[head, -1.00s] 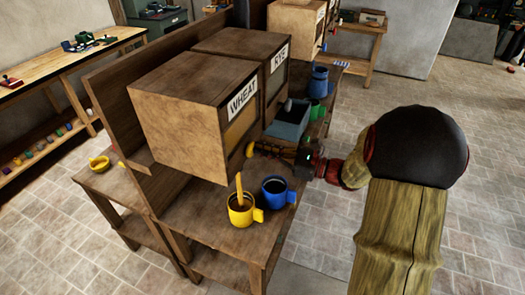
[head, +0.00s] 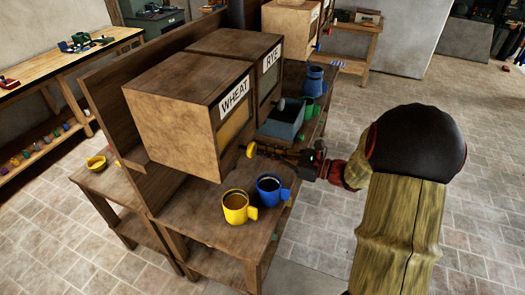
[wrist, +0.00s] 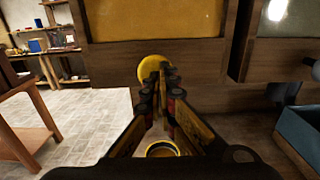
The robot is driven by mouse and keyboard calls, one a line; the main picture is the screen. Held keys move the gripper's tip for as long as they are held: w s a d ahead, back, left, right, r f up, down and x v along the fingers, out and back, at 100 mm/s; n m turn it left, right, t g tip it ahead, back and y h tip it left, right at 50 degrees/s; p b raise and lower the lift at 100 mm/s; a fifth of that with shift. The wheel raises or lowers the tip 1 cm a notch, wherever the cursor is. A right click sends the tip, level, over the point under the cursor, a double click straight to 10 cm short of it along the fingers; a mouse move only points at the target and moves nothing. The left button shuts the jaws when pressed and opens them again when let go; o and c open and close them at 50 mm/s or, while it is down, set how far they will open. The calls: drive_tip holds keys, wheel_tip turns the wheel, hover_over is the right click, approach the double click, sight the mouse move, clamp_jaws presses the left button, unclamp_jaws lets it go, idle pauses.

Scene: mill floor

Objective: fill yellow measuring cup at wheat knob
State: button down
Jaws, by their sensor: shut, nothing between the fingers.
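The wheat box (head: 172,118), labelled WHEAT, stands on the wooden stand. Its yellow round knob (head: 249,151) shows low on its front, and in the wrist view the knob (wrist: 148,70) is just beyond my fingertips. My gripper (head: 262,150) is shut and empty, its tips at the knob; I cannot tell whether they touch it. The fingers (wrist: 163,84) hide part of the knob in the wrist view. A yellow cup (head: 236,216) stands upright below the wheat box, with golden-brown contents. Its rim (wrist: 162,143) shows low between my fingers. No stream falls into it.
A blue cup (head: 268,197) stands beside the yellow one. A rye box (head: 236,46), a blue-grey bin (head: 283,128), a green cup (head: 308,109) and a blue jug (head: 315,78) are farther back. A small yellow vessel (head: 96,162) sits on the left table. Right floor is clear.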

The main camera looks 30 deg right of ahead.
drive_tip(key=v, duration=1)
drive_tip(key=shift+s+p, duration=0.15)
drive_tip(key=shift+p, duration=0.15)
drive_tip(key=shift+d, duration=0.1)
